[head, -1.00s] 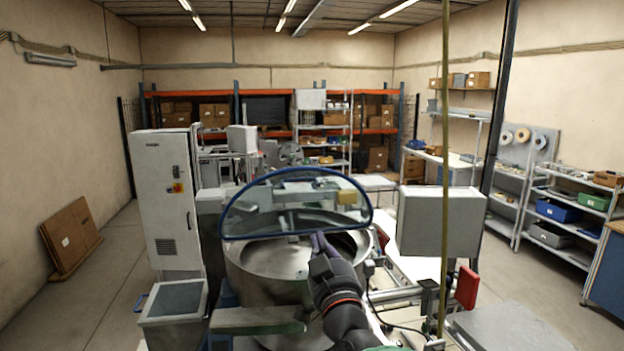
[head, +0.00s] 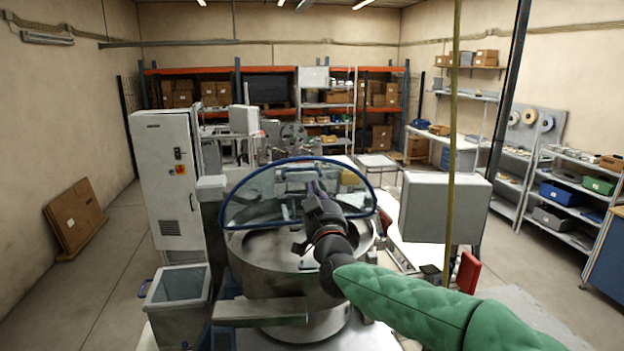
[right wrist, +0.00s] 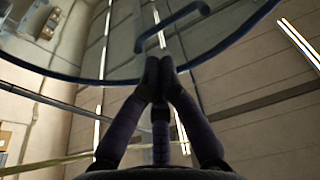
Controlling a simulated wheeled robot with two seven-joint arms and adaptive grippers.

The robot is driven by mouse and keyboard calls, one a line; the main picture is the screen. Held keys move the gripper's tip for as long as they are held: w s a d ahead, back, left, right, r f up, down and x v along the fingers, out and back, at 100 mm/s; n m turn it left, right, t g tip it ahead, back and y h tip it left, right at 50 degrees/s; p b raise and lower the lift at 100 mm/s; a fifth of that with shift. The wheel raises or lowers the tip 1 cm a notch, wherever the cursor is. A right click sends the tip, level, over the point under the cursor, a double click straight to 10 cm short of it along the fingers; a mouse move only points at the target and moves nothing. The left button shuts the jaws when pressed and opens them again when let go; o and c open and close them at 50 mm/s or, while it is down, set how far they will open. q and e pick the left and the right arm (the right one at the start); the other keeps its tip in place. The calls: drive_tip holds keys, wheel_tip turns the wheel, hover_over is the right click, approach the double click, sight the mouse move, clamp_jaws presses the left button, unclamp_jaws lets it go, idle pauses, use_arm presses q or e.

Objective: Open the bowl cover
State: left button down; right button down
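The bowl cover (head: 250,200) is a clear panel with a blue rim. It stands raised and steeply tilted at the back of the wide metal bowl (head: 255,275), whose inside shows below it. My right gripper (head: 312,190) is in front of the clear panel in the head view. In the right wrist view, the right gripper's fingers (right wrist: 157,65) are together at the tips, with nothing visible between them. My left gripper is not in view.
A grey control cabinet (head: 165,185) stands left of the bowl, with a grey bin (head: 178,295) in front of it. A grey box (head: 445,208) and a thin upright pole (head: 452,130) stand to the right.

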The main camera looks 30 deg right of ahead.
sight(311, 175)
drive_tip(key=p+x, duration=0.1)
drive_tip(key=x, duration=0.2)
drive_tip(key=shift+w+d, duration=0.1)
drive_tip(key=shift+b+x, duration=0.35)
drive_tip(key=shift+x, duration=0.55)
drive_tip(key=shift+w+d+r, duration=0.15)
drive_tip(key=shift+w+r, duration=0.25)
drive_tip(key=shift+w, duration=0.15)
drive_tip(key=shift+s, duration=0.1)
